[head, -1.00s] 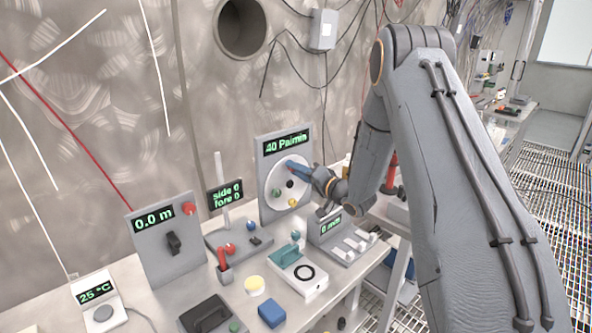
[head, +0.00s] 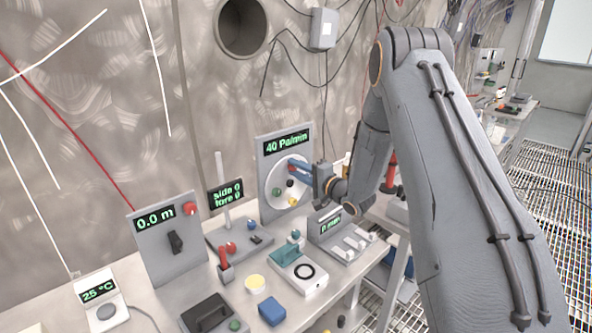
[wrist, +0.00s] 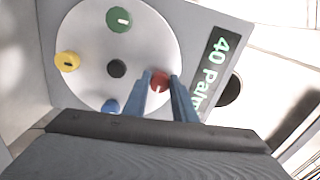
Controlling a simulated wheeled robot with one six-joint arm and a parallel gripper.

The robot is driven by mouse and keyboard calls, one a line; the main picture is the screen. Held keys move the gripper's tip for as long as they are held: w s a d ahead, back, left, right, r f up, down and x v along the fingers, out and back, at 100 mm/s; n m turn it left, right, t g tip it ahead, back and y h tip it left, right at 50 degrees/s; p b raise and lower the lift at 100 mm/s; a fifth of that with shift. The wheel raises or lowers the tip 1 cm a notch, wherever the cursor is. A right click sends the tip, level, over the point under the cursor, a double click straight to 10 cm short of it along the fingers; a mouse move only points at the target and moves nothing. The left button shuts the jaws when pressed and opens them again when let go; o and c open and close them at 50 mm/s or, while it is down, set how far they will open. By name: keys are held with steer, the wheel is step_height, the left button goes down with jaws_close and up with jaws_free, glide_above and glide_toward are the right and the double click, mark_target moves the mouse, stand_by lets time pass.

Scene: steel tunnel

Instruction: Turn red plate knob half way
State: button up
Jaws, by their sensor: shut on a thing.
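The round white plate (wrist: 88,58) carries a red knob (wrist: 159,80), a green knob (wrist: 119,19), a yellow knob (wrist: 67,62) and a partly hidden blue knob (wrist: 110,105) around a black centre (wrist: 117,69). My gripper (wrist: 160,77) has its two blue fingers on either side of the red knob and is shut on it. In the head view the plate (head: 275,190) stands on an upright grey panel under a display reading 40 Pa/min. My gripper (head: 298,167) reaches its upper part from the right, covering some of it.
Left of the panel are a side/fore display (head: 226,195) with a thin post and a 0.0 m panel (head: 160,240). A teal-handled box (head: 298,272) and a blue block (head: 272,311) lie nearer.

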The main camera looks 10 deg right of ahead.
steer(key=o, duration=1)
steer(key=shift+o, duration=0.2)
steer(key=b+v, duration=0.2)
steer(key=v, duration=0.6)
